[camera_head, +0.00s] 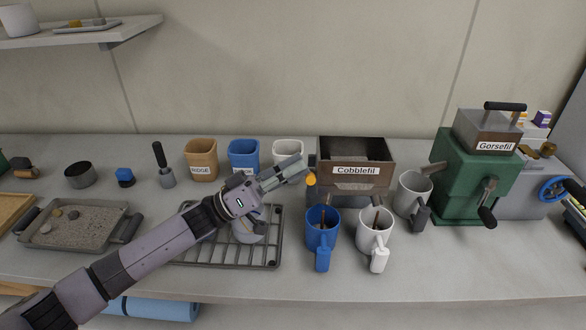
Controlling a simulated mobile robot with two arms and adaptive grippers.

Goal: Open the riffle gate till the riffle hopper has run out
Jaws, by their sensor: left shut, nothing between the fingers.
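The riffle is a dark open-topped hopper box (383,150) labelled "Cobblefil", with a grey body under it. Its inside looks brown; I cannot tell how much material is left in it. A small orange knob (310,179) at its left side looks like the gate's handle. My left gripper (302,167) is shut and empty, its tips right by the knob; I cannot tell whether they touch. A blue mug (322,240) and a white mug (375,243) stand under the riffle's front. A thin brown streak shows above or in each mug. My right gripper is out of view.
A grey mug (409,193) stands right of the riffle, beside the green "Gorsefil" machine (450,180). Brown (201,157), blue (243,152) and white (288,150) cups stand behind my left arm. A wire rack (272,250) lies beneath it; a gravel tray (75,232) is at left.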

